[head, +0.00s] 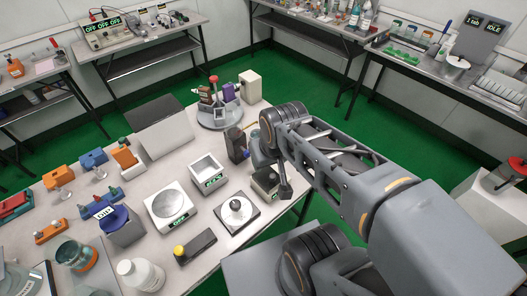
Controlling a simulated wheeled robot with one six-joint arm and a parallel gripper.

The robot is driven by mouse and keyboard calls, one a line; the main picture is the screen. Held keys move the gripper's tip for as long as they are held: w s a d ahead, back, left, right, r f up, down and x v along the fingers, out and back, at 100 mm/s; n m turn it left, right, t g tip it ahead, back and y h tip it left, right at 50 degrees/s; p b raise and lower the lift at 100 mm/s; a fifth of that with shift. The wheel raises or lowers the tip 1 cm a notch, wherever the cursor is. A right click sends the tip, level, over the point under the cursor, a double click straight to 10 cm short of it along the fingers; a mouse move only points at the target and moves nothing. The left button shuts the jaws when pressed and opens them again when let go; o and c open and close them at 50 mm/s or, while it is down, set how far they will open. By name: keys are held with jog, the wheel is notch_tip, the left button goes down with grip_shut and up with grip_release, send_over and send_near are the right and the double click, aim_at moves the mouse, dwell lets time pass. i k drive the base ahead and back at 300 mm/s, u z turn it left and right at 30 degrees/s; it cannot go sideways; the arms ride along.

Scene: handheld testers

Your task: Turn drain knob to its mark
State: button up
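I cannot pick out for certain which object carries the drain knob, and no drain mark is legible. A square white plate with a round white disc and dark central knob (236,205) lies on the near table. A dark box with a blue round top (117,217) and a small unreadable label stands to its left. My gripper (285,188) hangs from the arm's end over the table's right edge, just right of and above the white-disc plate. It is small and dark, and its fingers are too unclear to tell open from shut.
The near table (215,246) holds a round scale (168,205), a square white device (207,174), a black block with a yellow knob (194,246), a white bottle (141,273) and a round carousel (218,116). A small dark-topped box (266,181) sits by my gripper. Green floor lies beyond.

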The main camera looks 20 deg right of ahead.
aim_at(246, 154)
jog(key=z, duration=0.05)
jog(key=k, duration=0.95)
jog(key=z, duration=1.05)
jog(key=i, duration=1)
jog(key=u, duration=2.55)
